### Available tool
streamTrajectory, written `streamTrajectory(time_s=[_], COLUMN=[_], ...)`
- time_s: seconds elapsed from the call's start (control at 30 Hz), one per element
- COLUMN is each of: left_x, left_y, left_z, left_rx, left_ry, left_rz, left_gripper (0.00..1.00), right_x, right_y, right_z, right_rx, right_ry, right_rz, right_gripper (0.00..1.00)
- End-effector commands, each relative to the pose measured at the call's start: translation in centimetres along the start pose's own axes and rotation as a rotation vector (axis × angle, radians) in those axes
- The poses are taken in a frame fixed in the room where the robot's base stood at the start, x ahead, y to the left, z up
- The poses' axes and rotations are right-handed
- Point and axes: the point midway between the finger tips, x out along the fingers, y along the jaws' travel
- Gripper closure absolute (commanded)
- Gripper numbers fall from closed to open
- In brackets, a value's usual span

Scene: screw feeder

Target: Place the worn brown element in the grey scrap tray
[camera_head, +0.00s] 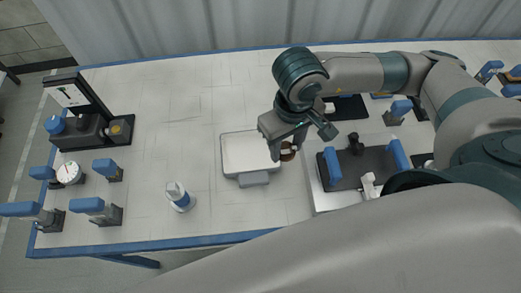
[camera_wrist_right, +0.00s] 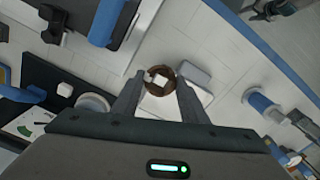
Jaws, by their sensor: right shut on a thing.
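The worn brown element (camera_head: 288,151) is round and brown, with a pale square centre seen in the right wrist view (camera_wrist_right: 158,79). My right gripper (camera_head: 286,146) is shut on it; its two fingers (camera_wrist_right: 160,88) hold it from both sides in the wrist view. The grey scrap tray (camera_head: 254,179) is a shallow pale tray on the table. The gripper and element are at the tray's right edge in the head view, with the element apparently above the table. Part of the tray shows behind the element in the wrist view. My left gripper is not in view.
Right of the tray is a pale fixture with a dark plate (camera_head: 362,167) and blue handles. A round gauge (camera_head: 68,172) and several blue-topped items are at the far left. Table between them is clear.

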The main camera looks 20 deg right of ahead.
Motion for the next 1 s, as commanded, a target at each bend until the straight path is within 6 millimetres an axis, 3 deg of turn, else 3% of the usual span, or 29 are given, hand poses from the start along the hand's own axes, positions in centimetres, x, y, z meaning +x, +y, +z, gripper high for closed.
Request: streamTrajectory(time_s=[0.03,0.1,0.33,0.53,0.7,1.0], left_x=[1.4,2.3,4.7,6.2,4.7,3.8], left_y=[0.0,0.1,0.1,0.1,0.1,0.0], left_z=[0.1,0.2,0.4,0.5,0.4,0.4], left_rx=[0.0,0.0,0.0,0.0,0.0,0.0], left_ry=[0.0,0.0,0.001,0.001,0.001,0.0], left_rz=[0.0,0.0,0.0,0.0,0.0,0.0], left_gripper=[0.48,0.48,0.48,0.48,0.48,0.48], right_x=[0.8,0.9,1.1,2.4,2.9,4.7], right_y=[-0.1,-0.2,-0.3,-1.1,-1.7,-2.5], right_z=[-0.3,-0.5,-1.1,-3.2,-5.0,-7.5], right_rx=[-0.002,-0.003,-0.005,-0.004,-0.002,-0.004], right_ry=[0.005,0.005,0.005,0.002,-0.001,0.001], right_rz=[-0.001,0.0,0.003,0.002,0.002,0.002], right_gripper=[1.0,1.0,1.0,1.0,1.0,1.0])
